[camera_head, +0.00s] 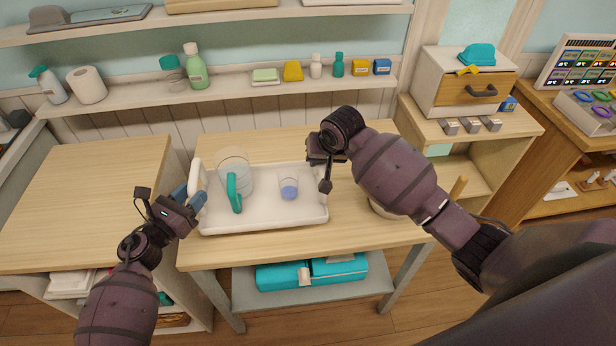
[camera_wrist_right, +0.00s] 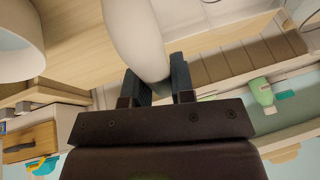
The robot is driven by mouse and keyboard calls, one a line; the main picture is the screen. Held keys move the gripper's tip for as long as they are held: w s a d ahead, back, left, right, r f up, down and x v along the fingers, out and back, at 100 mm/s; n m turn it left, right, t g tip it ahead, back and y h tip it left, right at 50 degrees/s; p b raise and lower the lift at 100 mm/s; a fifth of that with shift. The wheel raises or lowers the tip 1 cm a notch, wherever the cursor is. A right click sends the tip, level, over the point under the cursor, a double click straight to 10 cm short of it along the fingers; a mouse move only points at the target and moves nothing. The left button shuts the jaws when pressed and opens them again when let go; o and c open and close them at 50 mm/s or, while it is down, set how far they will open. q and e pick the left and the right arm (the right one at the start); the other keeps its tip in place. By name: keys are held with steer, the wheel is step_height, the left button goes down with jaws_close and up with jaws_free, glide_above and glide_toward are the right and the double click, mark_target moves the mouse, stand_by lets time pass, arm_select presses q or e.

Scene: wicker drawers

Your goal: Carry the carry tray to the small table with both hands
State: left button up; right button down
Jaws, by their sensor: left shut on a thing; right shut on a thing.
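The white carry tray (camera_head: 265,220) is on or just above the wooden table (camera_head: 300,239) in the middle of the head view; I cannot tell whether it touches. It holds a clear jug (camera_head: 234,172) with a teal handle and a small clear cup (camera_head: 288,188) with blue contents. My left gripper (camera_head: 190,200) is shut on the tray's left handle (camera_head: 198,181). My right gripper (camera_head: 322,158) is at the tray's right end, its fingers largely hidden by the wrist. In the right wrist view, the right gripper (camera_wrist_right: 160,82) is shut on the white handle (camera_wrist_right: 137,38).
A wooden counter (camera_head: 85,195) stands at the left. A shelf (camera_head: 230,97) with bottles and soap runs behind. A small drawer cabinet (camera_head: 462,85) stands at the right. A bowl (camera_head: 384,211) sits right of the tray, partly behind my right arm. Teal boxes (camera_head: 312,273) lie below.

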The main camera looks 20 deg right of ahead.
mark_target(199, 214)
arm_select(q)
steer(key=shift+d+f, duration=0.1)
steer(key=shift+f, duration=0.05)
